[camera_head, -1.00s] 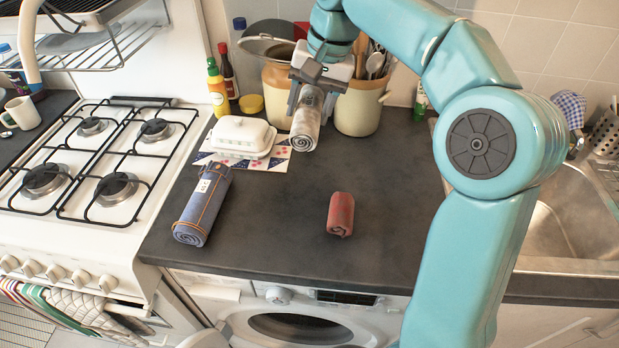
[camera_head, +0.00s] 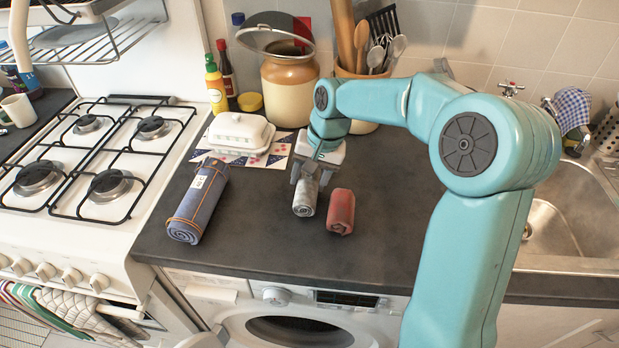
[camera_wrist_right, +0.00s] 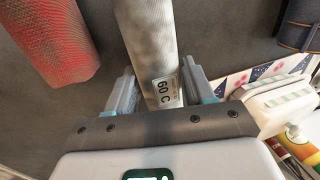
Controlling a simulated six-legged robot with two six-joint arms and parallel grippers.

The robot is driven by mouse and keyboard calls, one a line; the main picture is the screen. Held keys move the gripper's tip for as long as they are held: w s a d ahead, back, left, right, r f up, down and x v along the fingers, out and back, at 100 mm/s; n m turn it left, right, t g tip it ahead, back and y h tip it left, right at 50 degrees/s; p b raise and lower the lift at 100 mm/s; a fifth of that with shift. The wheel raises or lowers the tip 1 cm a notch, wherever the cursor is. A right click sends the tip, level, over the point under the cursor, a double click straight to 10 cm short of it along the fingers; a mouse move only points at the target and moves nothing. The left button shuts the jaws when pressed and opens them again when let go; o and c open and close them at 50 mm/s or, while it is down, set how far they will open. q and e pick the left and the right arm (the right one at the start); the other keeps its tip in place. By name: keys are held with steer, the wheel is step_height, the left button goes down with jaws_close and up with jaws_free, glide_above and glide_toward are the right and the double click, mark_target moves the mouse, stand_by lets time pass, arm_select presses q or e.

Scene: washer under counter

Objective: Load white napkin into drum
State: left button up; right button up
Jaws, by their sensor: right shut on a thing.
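The white napkin (camera_head: 305,198) is a rolled, greyish-white cloth held by my right gripper (camera_head: 308,178) just at or above the dark counter; I cannot tell whether it touches. In the right wrist view the napkin (camera_wrist_right: 148,45) lies between the two fingers of my right gripper (camera_wrist_right: 160,92), with a "60 C" tag showing. The washer (camera_head: 300,318) stands under the counter; its round door opening, a dark drum (camera_head: 300,332), shows at the bottom edge and is partly cut off. My left gripper is not in view.
A red rolled cloth (camera_head: 341,212) lies close to the right of the napkin. A blue rolled cloth (camera_head: 199,202) lies to the left. A white butter dish (camera_head: 240,135), jars and bottles stand behind. The stove (camera_head: 90,190) is left, the sink (camera_head: 555,225) right. The front middle counter is clear.

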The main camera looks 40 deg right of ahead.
steer(key=shift+f, duration=0.2)
steer(key=shift+f, duration=0.2)
steer(key=o, duration=1.1)
steer(key=shift+c, duration=0.2)
